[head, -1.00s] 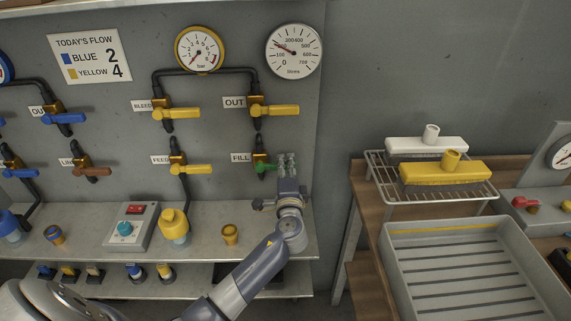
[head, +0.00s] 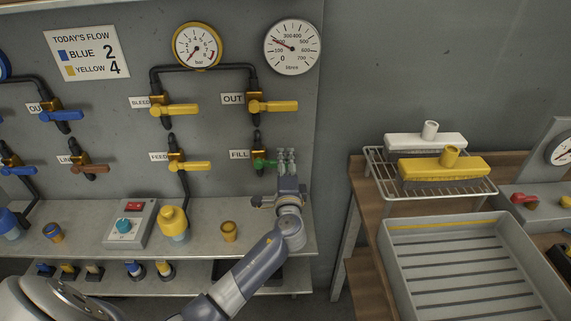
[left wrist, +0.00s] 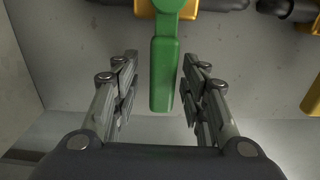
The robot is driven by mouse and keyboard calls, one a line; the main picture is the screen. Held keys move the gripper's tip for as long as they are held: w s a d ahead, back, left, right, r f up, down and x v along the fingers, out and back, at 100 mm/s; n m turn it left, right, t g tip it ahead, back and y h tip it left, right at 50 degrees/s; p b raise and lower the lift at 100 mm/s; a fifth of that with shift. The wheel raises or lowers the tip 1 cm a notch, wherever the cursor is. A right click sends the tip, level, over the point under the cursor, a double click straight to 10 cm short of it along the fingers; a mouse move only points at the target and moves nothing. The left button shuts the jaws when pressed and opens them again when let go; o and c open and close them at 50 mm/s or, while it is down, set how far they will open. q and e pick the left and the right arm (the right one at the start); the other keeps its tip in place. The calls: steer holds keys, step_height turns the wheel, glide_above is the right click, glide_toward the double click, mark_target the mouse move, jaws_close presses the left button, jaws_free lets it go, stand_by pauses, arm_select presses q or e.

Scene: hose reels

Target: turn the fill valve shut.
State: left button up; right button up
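The fill valve is a brass-bodied valve with a green lever (head: 264,163), beside the FILL label (head: 239,154) on the grey panel. My left gripper (head: 287,160) is at the lever's free end. In the left wrist view the green lever (left wrist: 164,75) lies between the two spread fingers of my left gripper (left wrist: 160,85), with a visible gap on each side. The gripper is open and not touching the lever there. My right gripper is not in view.
The yellow OUT lever (head: 272,106) is just above, and the yellow FEED lever (head: 190,166) is to the left. A brass cup (head: 229,232) and a yellow-topped bottle (head: 173,223) stand on the shelf below. A grey tray (head: 400,282) is at right.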

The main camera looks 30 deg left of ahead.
arm_select(q)
steer(key=v, duration=1.2)
